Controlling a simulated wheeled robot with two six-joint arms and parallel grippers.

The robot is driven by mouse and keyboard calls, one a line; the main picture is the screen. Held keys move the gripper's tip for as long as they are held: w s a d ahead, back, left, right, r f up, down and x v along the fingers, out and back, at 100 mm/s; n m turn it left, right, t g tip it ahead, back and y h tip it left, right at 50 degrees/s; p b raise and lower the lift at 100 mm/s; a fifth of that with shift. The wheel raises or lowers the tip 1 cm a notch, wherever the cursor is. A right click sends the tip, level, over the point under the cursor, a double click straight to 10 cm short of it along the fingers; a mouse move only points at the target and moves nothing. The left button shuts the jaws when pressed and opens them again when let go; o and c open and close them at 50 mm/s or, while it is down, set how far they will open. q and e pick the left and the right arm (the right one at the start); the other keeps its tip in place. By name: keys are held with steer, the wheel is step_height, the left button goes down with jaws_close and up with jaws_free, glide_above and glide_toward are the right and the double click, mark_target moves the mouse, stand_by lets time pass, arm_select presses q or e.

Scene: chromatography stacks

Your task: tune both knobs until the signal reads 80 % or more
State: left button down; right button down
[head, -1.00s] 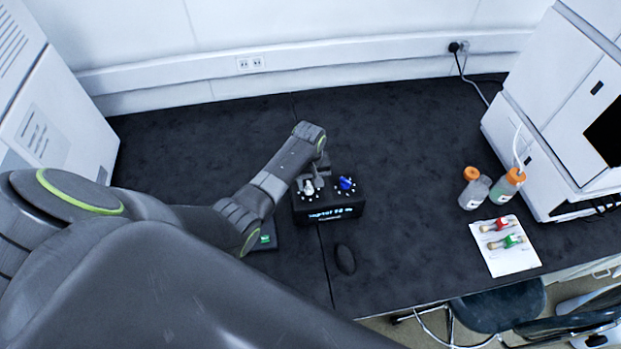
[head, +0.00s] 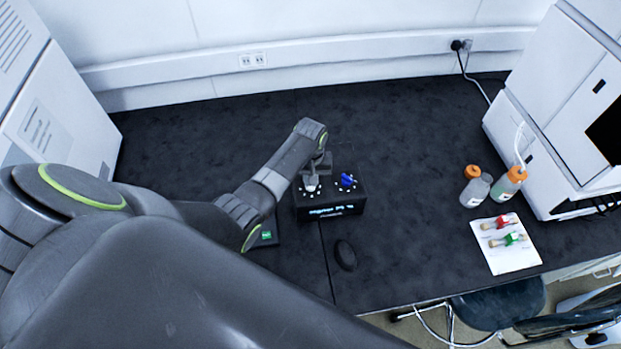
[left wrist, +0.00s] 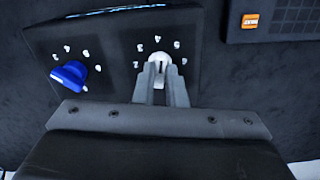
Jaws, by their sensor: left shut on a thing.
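A black box (head: 358,204) with two knobs on its sloped top and a lit blue display (head: 328,210) on its front stands on the bench. The display starts with "signal"; its digits are too blurred to read surely. My left gripper (left wrist: 161,78) is shut on the white knob (left wrist: 159,58), the left knob in the head view, where the gripper partly covers it. The knob's pointer is partly hidden by the fingers. The blue knob (head: 348,180) is free to the right of it; it also shows in the left wrist view (left wrist: 70,75). My right gripper is not in view.
A dark mouse (head: 346,255) lies in front of the box. A small dark device with a green label (head: 266,236) lies beside my left forearm. Bottles (head: 476,190) with orange caps and a white sheet with vials (head: 510,258) are at the right. The bench behind the box is clear.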

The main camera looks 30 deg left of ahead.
arm_select(q)
steer(key=m, duration=0.6)
steer(key=shift+w+m, duration=0.1)
steer(key=shift+m, duration=0.3)
steer(key=shift+r, duration=0.1)
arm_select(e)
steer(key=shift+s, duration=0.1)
arm_select(q)
steer(key=c, duration=1.5)
jaws_free()
